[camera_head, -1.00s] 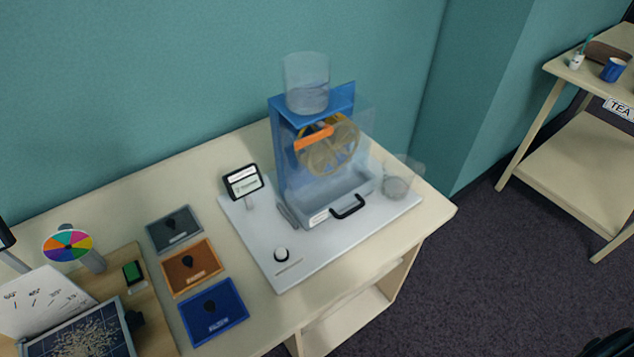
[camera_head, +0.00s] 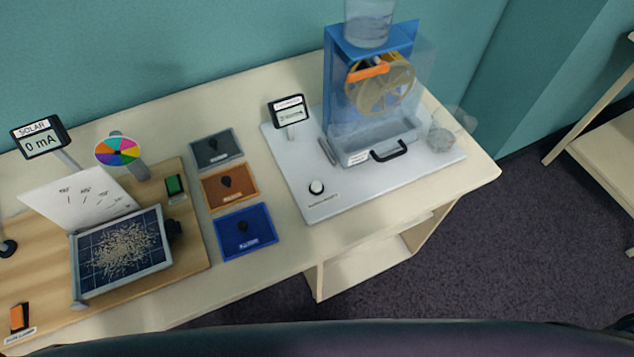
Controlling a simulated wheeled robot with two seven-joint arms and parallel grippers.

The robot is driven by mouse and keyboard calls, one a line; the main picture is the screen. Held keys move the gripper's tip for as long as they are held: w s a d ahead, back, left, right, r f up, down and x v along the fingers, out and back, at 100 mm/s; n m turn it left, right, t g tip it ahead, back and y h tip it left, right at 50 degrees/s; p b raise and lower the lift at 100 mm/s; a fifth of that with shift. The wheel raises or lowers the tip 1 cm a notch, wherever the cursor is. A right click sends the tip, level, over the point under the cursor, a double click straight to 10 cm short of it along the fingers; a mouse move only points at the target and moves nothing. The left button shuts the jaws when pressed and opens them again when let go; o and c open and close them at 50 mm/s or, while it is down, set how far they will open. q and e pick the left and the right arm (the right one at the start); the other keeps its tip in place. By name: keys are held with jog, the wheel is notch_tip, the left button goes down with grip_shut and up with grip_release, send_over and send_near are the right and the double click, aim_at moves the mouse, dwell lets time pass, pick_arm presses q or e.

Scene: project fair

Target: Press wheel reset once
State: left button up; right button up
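The water wheel exhibit stands on a white board (camera_head: 410,168) at the right of the table. It has a blue frame (camera_head: 342,85), a tan wheel (camera_head: 384,88) with an orange part, and a clear water container (camera_head: 368,22) on top. A round white button (camera_head: 316,187) with a dark rim sits at the board's front left. A label lies in front of it, too small to read. A small display (camera_head: 290,112) stands at the board's back left. Neither of my grippers is in view.
A solar exhibit with a panel (camera_head: 122,250), a "SOLAR 0 mA" display (camera_head: 41,138) and a colour disc (camera_head: 118,151) stands on a wooden board at left. Grey (camera_head: 216,149), orange (camera_head: 229,187) and blue (camera_head: 246,231) mats lie between. A clear tray with a black handle (camera_head: 388,152) sits under the wheel.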

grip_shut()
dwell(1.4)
